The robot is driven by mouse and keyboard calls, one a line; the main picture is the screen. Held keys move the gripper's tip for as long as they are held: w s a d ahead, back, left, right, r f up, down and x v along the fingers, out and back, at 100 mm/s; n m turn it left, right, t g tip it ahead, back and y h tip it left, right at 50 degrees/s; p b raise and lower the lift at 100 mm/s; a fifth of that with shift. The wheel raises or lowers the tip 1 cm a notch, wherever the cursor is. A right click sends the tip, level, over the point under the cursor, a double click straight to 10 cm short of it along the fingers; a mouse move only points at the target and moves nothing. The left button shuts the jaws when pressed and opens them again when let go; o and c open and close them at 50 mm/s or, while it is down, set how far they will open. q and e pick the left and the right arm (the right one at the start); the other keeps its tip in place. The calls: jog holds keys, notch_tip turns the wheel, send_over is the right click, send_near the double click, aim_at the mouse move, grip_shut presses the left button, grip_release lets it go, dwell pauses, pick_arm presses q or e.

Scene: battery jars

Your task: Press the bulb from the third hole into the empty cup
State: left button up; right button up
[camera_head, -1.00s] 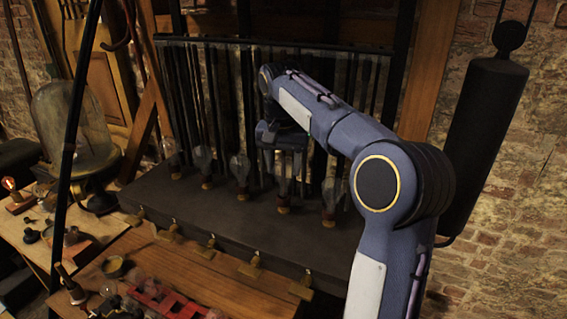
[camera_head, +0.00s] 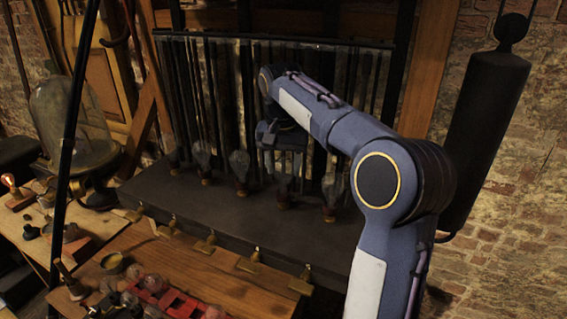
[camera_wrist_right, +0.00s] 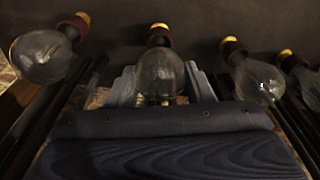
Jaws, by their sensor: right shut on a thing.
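My right gripper (camera_head: 283,152) reaches down over the dark bench (camera_head: 165,200). In the right wrist view its grey fingers (camera_wrist_right: 161,85) are shut on both sides of a clear glass bulb (camera_wrist_right: 160,73). This bulb's base is at a copper-coloured cup (camera_wrist_right: 159,38) with a brass rim; I cannot tell how deep it sits. In the head view the held bulb (camera_head: 284,188) is second from the right in the row, partly hidden by the gripper. Other bulbs stand in cups beside it, one on its right (camera_head: 331,186) and several on its left (camera_head: 240,163). My left gripper is out of view.
A red rack (camera_head: 176,301) with several bulbs lies on the wooden table in front. Brass tags (camera_head: 249,261) line the bench's front edge. Dark rods stand behind the bulb row. A glass dome (camera_head: 75,120) stands at left, a black cylinder (camera_head: 487,120) hangs at right.

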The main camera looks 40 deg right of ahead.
jog(key=shift+f, duration=0.35)
dwell(0.6)
jog(key=o, duration=1.2)
jog(key=shift+c, duration=0.2)
jog(key=shift+r, duration=0.1)
jog(key=r, duration=0.7)
jog(key=shift+s+a+r, duration=0.3)
jog(key=shift+a, duration=0.05)
jog(key=s+a+f+n+t+y+b, duration=0.1)
jog(key=s+a+f+n, duration=0.3)
jog(key=s+a+f, duration=0.5)
jog(key=s+a+f+n+t+y+b, duration=0.2)
jog(key=s+a+f+n+t+y, duration=0.1)
jog(key=s+a+f, duration=0.6)
jog(key=s+f+n, duration=0.1)
jog(key=s+f, duration=0.3)
jog(key=s, duration=0.1)
jog(key=shift+s+a+f+t+y+b, duration=0.2)
jog(key=shift+a+f+t+y+b, duration=0.1)
jog(key=shift+f+y, duration=0.1)
